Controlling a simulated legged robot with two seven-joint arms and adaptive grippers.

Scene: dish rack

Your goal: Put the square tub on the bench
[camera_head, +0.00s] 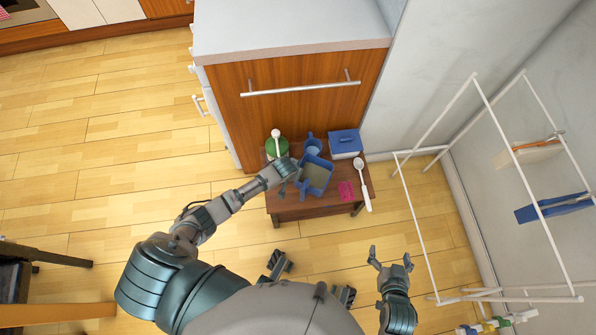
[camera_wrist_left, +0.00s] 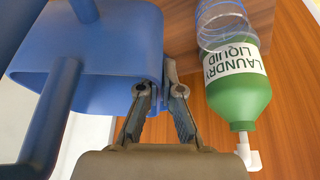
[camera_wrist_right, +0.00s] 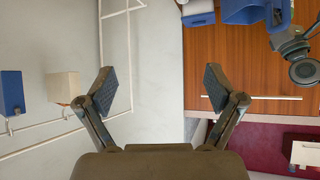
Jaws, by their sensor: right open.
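The blue square tub (camera_head: 327,167) is over the small brown bench (camera_head: 285,212) in the head view, with its open top facing up. I cannot tell whether its base touches the bench. My left gripper (camera_head: 291,180) is at the tub's left side. In the left wrist view my left gripper (camera_wrist_left: 160,88) has its fingers closed on either side of the blue tub wall (camera_wrist_left: 110,55). My right gripper (camera_head: 391,262) is open and empty, in front of the bench to the right. It also shows open in the right wrist view (camera_wrist_right: 158,88).
A green laundry liquid bottle (camera_head: 277,149) stands left of the tub. A white drying rack (camera_head: 411,210) stands right; a wooden cabinet (camera_head: 300,110) is behind.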

